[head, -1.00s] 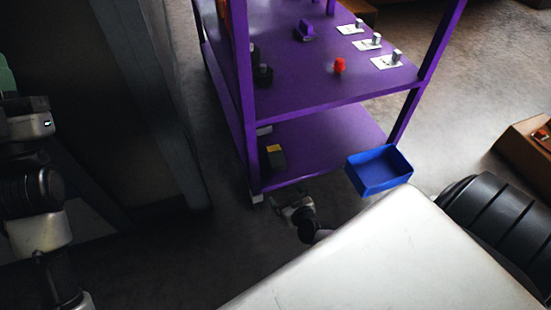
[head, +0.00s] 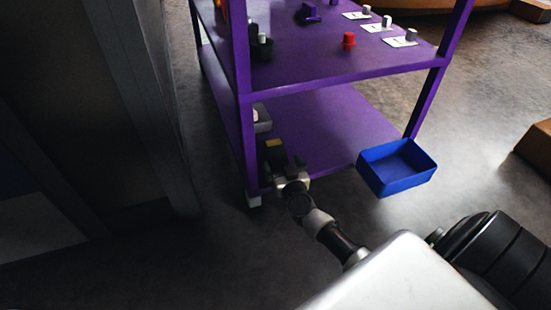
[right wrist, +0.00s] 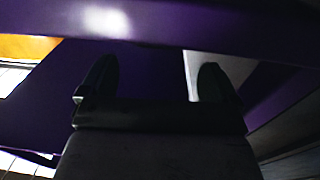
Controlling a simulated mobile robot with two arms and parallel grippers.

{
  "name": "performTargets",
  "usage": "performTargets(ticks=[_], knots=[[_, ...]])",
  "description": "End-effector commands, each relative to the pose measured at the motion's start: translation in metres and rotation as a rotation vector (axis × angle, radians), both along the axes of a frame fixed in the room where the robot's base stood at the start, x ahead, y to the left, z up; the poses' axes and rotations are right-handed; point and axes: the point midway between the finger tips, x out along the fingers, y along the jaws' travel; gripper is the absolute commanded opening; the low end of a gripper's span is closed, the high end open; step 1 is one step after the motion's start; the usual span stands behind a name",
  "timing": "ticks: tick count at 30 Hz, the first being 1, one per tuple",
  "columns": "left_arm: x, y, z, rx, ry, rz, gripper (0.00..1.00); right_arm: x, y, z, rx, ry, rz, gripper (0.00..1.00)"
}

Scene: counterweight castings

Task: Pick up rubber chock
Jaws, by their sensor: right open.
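The rubber chock, which I take to be the dark block with a yellow patch (head: 274,149), sits on the lower purple shelf near its front left post. My right gripper (head: 286,168) is open at the shelf's front edge, just in front of the block. It partly covers the block's lower part, and I cannot tell whether they touch. In the right wrist view the two dark fingers of my right gripper (right wrist: 157,80) stand apart with purple surface between them. The chock cannot be made out clearly there. My left gripper is not in view.
The purple shelf unit (head: 340,72) has a post (head: 243,110) close left of the gripper. A blue bin (head: 398,181) is at the right of the lower shelf. A grey item (head: 262,118) lies behind the chock. A red knob (head: 348,39) and white cards are on the upper shelf.

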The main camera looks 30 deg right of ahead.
Motion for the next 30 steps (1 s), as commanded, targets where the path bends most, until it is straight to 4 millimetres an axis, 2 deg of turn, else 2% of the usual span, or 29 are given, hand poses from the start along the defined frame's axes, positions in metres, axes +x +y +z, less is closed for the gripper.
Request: performTargets(ticks=[5, 13, 22, 23, 30], knots=[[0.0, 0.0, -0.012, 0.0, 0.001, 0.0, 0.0, 0.013, -0.004, -0.002, 0.001, -0.002, -0.001, 0.92], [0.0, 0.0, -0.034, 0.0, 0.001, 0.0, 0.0, 0.048, -0.014, -0.001, 0.002, -0.002, 0.0, 0.92], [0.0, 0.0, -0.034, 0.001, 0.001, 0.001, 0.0, 0.053, -0.016, 0.002, 0.001, 0.002, 0.001, 0.92], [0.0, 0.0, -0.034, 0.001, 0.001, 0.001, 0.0, 0.053, -0.016, 0.002, 0.001, 0.002, 0.001, 0.9], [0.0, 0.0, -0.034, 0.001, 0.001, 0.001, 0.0, 0.053, -0.016, 0.002, 0.0, 0.001, 0.0, 0.53]])
